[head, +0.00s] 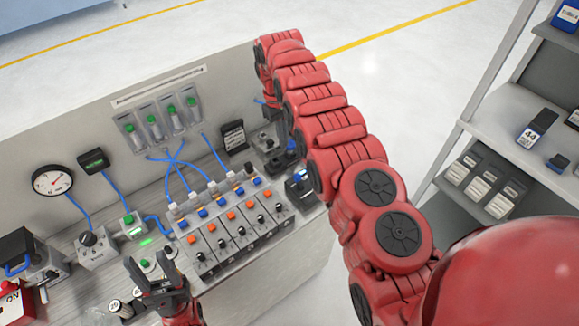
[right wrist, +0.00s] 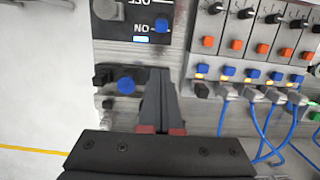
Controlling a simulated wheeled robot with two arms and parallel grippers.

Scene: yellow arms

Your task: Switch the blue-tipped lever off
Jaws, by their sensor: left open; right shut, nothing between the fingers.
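In the right wrist view, a dark box (right wrist: 120,42) bears upside-down OFF and ON marks. A separate blue knob (right wrist: 126,85) sits on a dark mount below the box; I cannot tell for certain which blue part is the task's lever tip. My right gripper (right wrist: 158,88) is shut and empty, its tips just right of the blue knob; contact is unclear. In the head view, the box (head: 302,188) is at the panel's right end. My left gripper (head: 150,266) is open and empty at lower left.
A row of switches with orange and blue buttons (head: 232,218) and blue hoses fills the bench middle. A shelf (head: 515,115) is at right. My right arm hides part of the bench's right end.

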